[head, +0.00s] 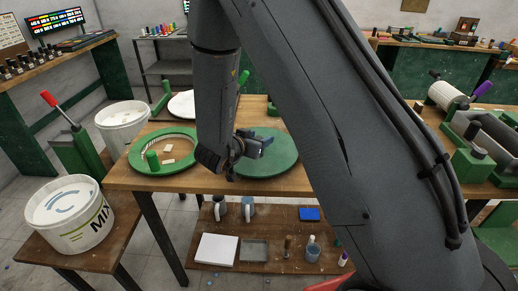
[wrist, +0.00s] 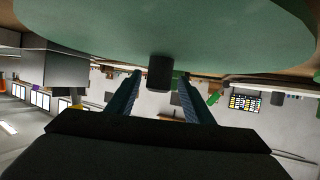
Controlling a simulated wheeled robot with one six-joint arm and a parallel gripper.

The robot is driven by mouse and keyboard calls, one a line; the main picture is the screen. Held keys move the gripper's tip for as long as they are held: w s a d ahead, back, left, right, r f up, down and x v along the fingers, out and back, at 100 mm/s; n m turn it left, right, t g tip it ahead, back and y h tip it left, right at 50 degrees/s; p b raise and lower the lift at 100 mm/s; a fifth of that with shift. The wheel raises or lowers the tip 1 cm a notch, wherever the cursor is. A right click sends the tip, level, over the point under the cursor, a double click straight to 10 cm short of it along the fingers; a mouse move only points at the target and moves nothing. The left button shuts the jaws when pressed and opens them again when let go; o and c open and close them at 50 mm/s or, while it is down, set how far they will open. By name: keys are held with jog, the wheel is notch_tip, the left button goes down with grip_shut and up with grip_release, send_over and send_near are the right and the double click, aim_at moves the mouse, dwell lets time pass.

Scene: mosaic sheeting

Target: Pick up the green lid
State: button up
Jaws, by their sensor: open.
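The green lid (head: 277,160) is a broad flat disc at the front of the wooden table. In the wrist view the lid (wrist: 160,28) fills the top of the picture, and its dark knob (wrist: 160,72) shows. My gripper (head: 258,146) is low at the lid's left part. In the wrist view my gripper (wrist: 160,92) is open, with one finger on each side of the knob's line. I cannot tell whether the knob is between the fingers or beyond their tips. My arm hides part of the lid in the head view.
A green ring-shaped tray (head: 134,159) with light pieces inside is left of the lid on the table (head: 190,183). A white bucket (head: 70,215) stands on a low stand at left. A lower shelf (head: 265,238) holds jugs and small items. My arm covers much of the right.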

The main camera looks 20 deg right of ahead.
aim_at(261, 137)
jog(key=shift+p+x, duration=0.4)
jog(key=shift+x, duration=1.15)
jog(key=shift+d, duration=0.1)
grip_shut()
jog(key=shift+r, duration=0.15)
